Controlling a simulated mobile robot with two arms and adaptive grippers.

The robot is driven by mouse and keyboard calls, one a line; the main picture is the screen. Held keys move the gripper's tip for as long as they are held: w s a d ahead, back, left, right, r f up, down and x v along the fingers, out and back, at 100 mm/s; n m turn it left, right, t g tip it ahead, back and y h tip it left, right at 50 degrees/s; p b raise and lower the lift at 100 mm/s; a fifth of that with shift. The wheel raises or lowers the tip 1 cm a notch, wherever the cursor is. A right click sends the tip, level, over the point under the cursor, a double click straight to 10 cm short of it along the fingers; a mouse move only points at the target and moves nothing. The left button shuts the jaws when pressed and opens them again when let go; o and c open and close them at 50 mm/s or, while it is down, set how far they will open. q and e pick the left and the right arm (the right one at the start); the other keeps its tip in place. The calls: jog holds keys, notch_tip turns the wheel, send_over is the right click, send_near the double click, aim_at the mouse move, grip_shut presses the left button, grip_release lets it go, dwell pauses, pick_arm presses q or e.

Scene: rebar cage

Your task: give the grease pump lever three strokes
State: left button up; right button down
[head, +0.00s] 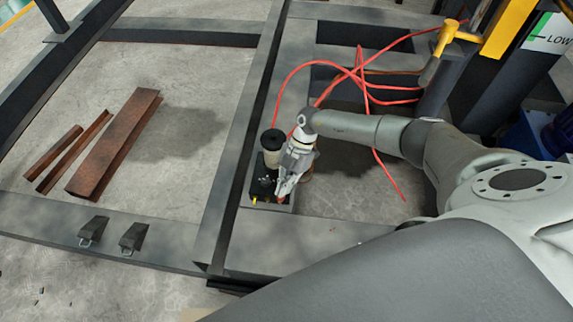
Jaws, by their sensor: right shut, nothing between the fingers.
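The grease pump (272,144) stands on the grey steel frame near the middle of the head view, with a black cap, a pale reservoir and a dark base block. My right gripper (282,192) points down over the right side of the pump's base, close beside the reservoir. Its fingers are shut with nothing between them. A small red tip (281,199) shows right at the fingertips; it may be the end of the pump lever. The rest of the lever is hidden or too small to make out. I cannot tell whether the fingers touch it. My left gripper is not in view.
Red hoses (330,66) loop from behind the pump to the right. A yellow-topped post (447,42) stands at the upper right. Rusty steel pieces (115,143) lie on the concrete floor at left. Two dark wedge blocks (133,236) sit on the front beam.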

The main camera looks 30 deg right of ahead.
jog(key=w+d+r+p, duration=0.2)
jog(key=w+r, duration=0.1)
jog(key=r, duration=0.3)
jog(key=shift+w+d+r+p, duration=0.25)
jog(key=shift+d+r+p, duration=0.05)
jog(key=shift+r, duration=0.05)
dwell(0.5)
